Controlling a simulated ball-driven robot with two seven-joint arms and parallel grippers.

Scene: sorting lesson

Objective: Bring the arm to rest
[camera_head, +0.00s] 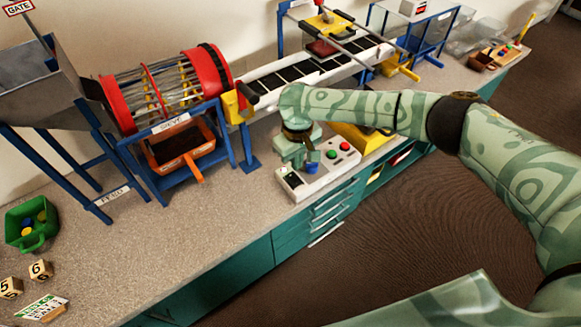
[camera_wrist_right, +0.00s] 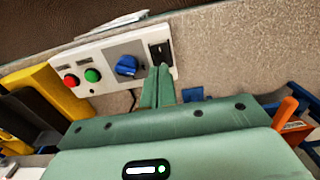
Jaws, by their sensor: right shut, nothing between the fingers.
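My right arm (camera_head: 350,107) reaches in from the right over the counter. My right gripper (camera_head: 292,163) is shut and empty, close above the left part of a white control panel (camera_head: 322,181). In the right wrist view the closed fingertips (camera_wrist_right: 162,70) lie in front of the panel's edge beside a black switch (camera_wrist_right: 160,50). I cannot tell whether they touch it. The panel also carries a blue knob (camera_wrist_right: 127,65), a green button (camera_wrist_right: 92,75) and a red button (camera_wrist_right: 70,80). My left gripper is not in view.
A red sieve drum (camera_head: 118,105) on a blue frame stands left of the gripper, over an orange-rimmed bin (camera_head: 203,155). A conveyor (camera_head: 275,82) runs behind my arm. A green tub (camera_head: 18,238) and number blocks (camera_head: 40,270) sit far left. Counter in front is clear.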

